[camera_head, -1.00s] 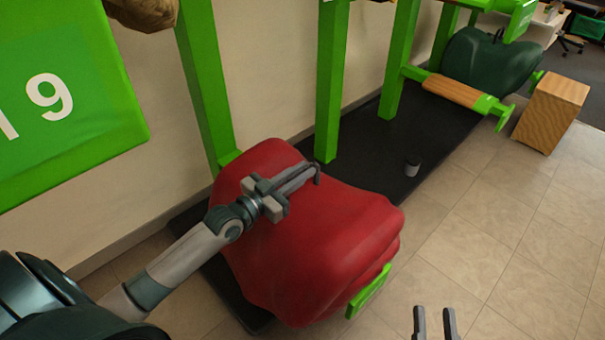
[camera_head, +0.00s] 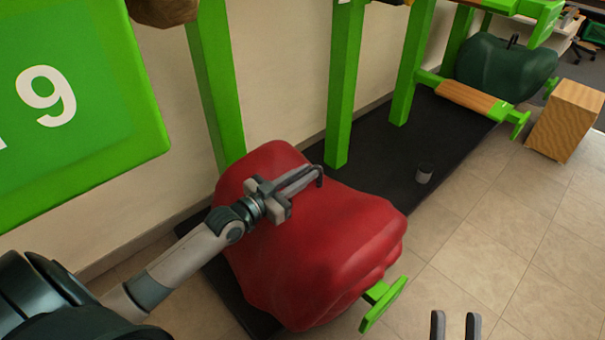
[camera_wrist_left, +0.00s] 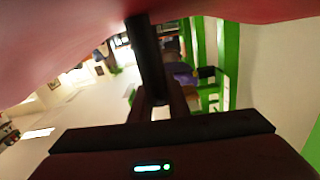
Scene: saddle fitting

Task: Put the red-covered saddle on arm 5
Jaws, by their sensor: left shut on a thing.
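The red-covered saddle (camera_head: 335,250) fills the middle of the head view, and its red underside also shows along the top of the left wrist view (camera_wrist_left: 60,40). My left gripper (camera_head: 305,178) is shut on the dark handle at the top of the saddle. A green arm end (camera_head: 383,303) sticks out from under the saddle's front. I cannot tell whether the saddle rests on that arm or hangs above it. A bare arm with a wooden top (camera_head: 465,97) stands at the upper right; no number 5 is readable. My right gripper (camera_head: 455,326) is at the bottom edge, empty, its fingers apart.
A dark green saddle (camera_head: 505,70) sits beyond the bare arm. A wooden block (camera_head: 567,120) stands right of it. Green posts (camera_head: 345,80) line the wall, and a sign (camera_head: 60,110) hangs at left.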

